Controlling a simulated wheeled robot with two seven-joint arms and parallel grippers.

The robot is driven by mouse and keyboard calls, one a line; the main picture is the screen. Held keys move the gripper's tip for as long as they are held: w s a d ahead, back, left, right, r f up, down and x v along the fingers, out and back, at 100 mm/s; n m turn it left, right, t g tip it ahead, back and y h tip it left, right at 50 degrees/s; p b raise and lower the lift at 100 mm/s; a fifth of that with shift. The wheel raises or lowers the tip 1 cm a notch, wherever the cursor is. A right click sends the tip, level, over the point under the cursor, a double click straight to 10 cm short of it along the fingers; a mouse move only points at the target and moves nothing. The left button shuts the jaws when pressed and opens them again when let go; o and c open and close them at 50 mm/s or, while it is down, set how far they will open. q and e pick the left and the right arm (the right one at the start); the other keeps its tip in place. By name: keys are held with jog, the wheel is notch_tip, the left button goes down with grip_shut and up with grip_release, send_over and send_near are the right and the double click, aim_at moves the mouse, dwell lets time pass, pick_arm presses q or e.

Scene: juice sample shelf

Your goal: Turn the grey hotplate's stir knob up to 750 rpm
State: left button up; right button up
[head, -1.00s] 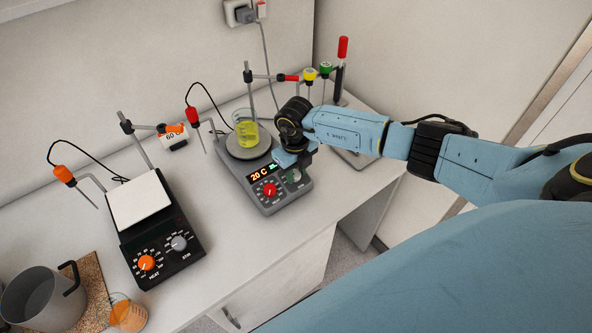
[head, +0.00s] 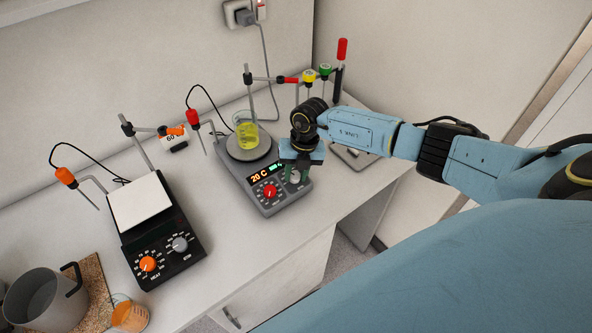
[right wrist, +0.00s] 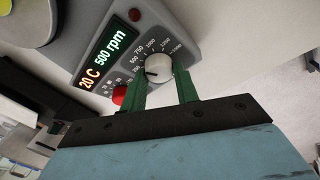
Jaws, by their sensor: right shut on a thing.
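The grey hotplate (head: 265,205) stands on the bench, its display lit with 20 C. In the right wrist view its display (right wrist: 103,58) reads 20 C and 500 rpm. The white stir knob (right wrist: 158,67) sits right of the red knob (right wrist: 119,95), with a printed rpm scale around it. My right gripper (head: 295,178) is over the hotplate's front right corner, its green fingers shut on the stir knob's sides; the fingers also show in the right wrist view (right wrist: 163,90). My left gripper is out of view.
A beaker of yellow liquid (head: 246,135) sits on the grey hotplate's round plate. A black hotplate (head: 165,255) with orange and grey knobs stands to the left. A metal pot (head: 40,300) and a beaker of orange liquid (head: 130,316) are at lower left. Stands with clamps rise behind.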

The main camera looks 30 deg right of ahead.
jog(key=shift+r+m+y+p, duration=0.1)
jog(key=shift+m+y+p, duration=0.2)
jog(key=shift+m, duration=0.9)
jog(key=shift+m+t, duration=0.4)
jog(key=shift+m, duration=0.5)
jog(key=shift+y, duration=0.3)
jog(key=o, duration=1)
jog(key=shift+c, duration=0.2)
jog(key=b+v, duration=0.1)
jog(key=v, duration=1.2)
jog(key=shift+r, duration=0.2)
jog(key=shift+s, duration=0.1)
